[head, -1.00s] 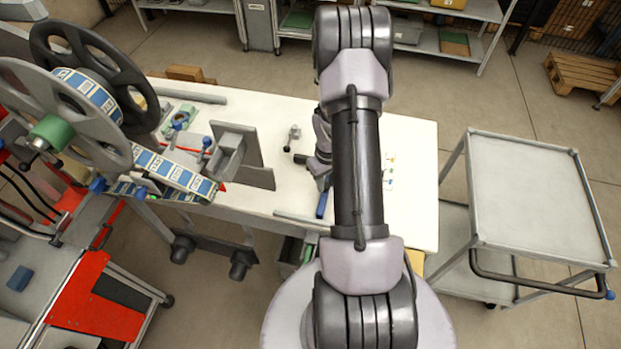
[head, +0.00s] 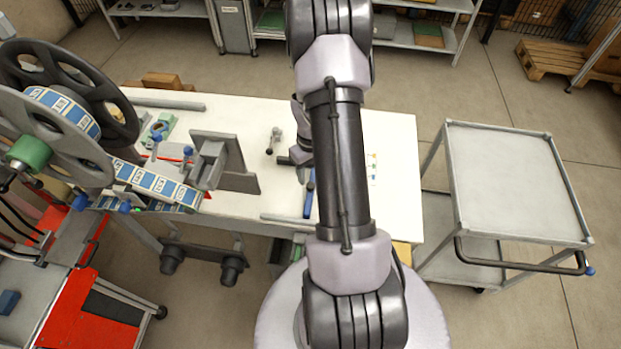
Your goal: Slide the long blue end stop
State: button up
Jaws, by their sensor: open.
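A long, narrow blue piece (head: 309,200), which looks like the blue end stop, lies on the white table (head: 395,150) near its front edge, just left of my forearm. It points away from me, and its far end runs up close to my wrist. My gripper (head: 285,160) is above the table, just beyond and left of the blue piece, largely hidden by my own arm. Its dark jaws point left and are open. I see nothing between them, but they are small here. Whether the gripper touches the blue piece cannot be told.
A grey bracket (head: 222,165) and the large reel (head: 60,105) with blue-and-white tape fill the left side. A grey strip (head: 282,217) lies along the front edge. A grey cart (head: 515,185) stands right, with floor between.

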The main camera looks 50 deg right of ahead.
notch_tip(320, 180, up, 12)
jog(key=p, duration=0.2)
